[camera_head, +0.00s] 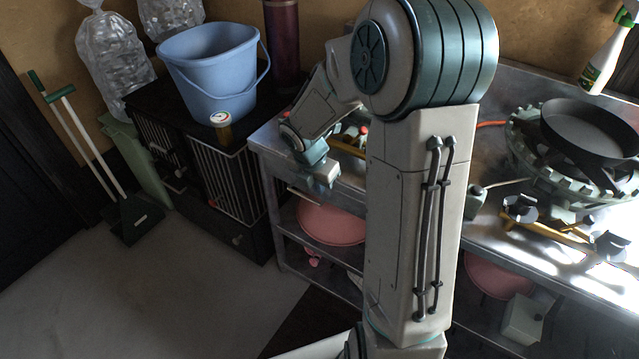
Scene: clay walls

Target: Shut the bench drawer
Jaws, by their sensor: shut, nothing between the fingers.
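The metal bench (270,139) runs along the wall from the middle to the right, with open shelves below. I cannot clearly make out its drawer; my arm covers much of the bench front. A thin pale edge (305,194) shows under my gripper at the bench's left end, and I cannot tell if it belongs to a drawer. My gripper (322,184) is at the bench's front left edge, pointing down, shut and empty. I cannot tell whether it touches the bench.
A dark cabinet (258,205) with striped fronts and knobs stands left of the bench, with a blue bucket (212,70) and small jar on top. A black pan (590,128) sits on a stove at right. Pink round items (330,224) lie on the shelf.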

